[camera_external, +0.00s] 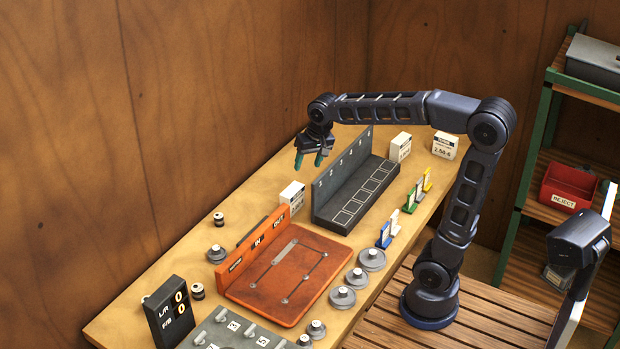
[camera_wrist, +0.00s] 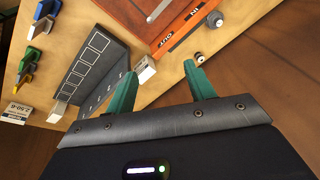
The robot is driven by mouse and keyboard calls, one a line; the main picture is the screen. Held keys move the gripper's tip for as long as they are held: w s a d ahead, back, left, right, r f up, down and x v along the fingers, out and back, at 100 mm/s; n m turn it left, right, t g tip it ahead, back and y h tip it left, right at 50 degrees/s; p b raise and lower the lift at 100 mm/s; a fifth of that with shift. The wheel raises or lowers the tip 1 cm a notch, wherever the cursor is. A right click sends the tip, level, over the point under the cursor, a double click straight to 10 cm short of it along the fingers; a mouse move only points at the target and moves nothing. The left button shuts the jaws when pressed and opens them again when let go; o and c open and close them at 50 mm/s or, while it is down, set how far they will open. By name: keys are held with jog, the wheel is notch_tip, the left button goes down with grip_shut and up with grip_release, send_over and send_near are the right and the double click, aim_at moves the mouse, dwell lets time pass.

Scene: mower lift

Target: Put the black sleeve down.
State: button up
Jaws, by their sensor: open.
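My gripper (camera_external: 309,159) hangs above the back of the bench, left of the dark numbered rack, with its green fingers apart and nothing between them. In the wrist view my gripper (camera_wrist: 159,69) also shows an empty gap. A small black-and-pale cylinder (camera_external: 219,219) stands on the bench behind the orange IN/OUT fixture; it also shows in the wrist view (camera_wrist: 200,57). A similar small cylinder (camera_external: 197,291) stands near the black L/R sign. I cannot tell whether either is the black sleeve.
The orange fixture (camera_external: 315,282) and dark rack (camera_external: 331,213) fill the bench middle. A white box (camera_external: 292,195) stands between them, near my gripper. Grey round weights (camera_external: 372,259) line the front. Coloured clips (camera_external: 427,181) stand beside the rack. The back left bench strip is partly clear.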

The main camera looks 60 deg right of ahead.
jog(key=s+f+n+t, duration=0.1)
jog(key=s+f+n, duration=0.1)
jog(key=s, duration=0.9)
jog(key=s+f+n, duration=0.2)
jog(key=s+n, duration=0.2)
jog(key=s, duration=0.7)
jog(key=shift+s+d+t, duration=0.25)
jog(key=shift+d+t, duration=0.15)
jog(key=shift+f, duration=0.1)
jog(key=shift+o, duration=1.1)
jog(key=shift+w, duration=0.1)
